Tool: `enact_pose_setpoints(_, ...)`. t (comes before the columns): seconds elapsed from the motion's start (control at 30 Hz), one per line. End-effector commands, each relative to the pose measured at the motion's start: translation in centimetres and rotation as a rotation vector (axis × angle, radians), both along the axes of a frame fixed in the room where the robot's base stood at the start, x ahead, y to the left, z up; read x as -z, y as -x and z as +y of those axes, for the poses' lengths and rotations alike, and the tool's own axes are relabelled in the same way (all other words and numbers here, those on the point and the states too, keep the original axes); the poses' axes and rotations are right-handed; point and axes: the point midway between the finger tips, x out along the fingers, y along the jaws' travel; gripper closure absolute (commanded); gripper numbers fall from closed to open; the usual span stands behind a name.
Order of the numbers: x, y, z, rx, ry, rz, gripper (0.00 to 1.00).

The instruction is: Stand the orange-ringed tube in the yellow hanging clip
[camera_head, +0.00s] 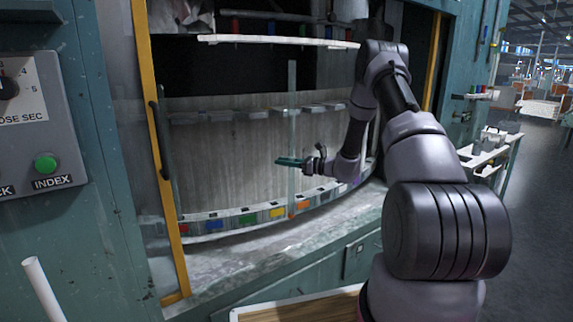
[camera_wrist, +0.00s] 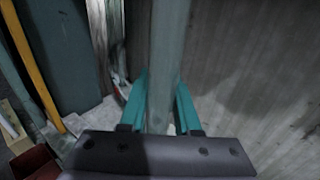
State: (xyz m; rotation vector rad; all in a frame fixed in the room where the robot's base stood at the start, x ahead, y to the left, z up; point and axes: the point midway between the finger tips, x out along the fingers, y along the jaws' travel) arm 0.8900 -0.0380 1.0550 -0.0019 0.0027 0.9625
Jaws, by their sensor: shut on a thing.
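A long clear glass tube (camera_head: 292,100) stands about upright inside the open machine bay. My gripper (camera_head: 285,161), with teal fingers, is shut on the tube around its middle. In the wrist view the tube (camera_wrist: 171,45) runs between the two teal fingers (camera_wrist: 163,95). A small orange mark, seemingly the tube's ring (camera_head: 291,215), shows at its lower end, in front of the lower curved rail. A yellow square (camera_head: 277,213) on that rail is just left of the tube's foot. Grey clips (camera_head: 275,110) hang along the rail behind; I cannot tell which is yellow. Contact at the foot is unclear.
The lower rail (camera_head: 230,224) also carries red, blue, green, orange and purple squares. A white shelf edge (camera_head: 270,40) crosses above. A yellow post (camera_head: 160,150) bounds the bay's left side. A stone-like ledge (camera_head: 260,245) lies in front.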

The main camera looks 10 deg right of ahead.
Motion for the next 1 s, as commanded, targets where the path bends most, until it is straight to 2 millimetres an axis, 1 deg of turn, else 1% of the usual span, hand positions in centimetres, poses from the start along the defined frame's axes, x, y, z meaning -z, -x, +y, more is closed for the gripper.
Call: enact_pose_setpoints(1.0, -0.1, -7.0, 1.7, -0.001, 0.000, -0.003, 1.00)
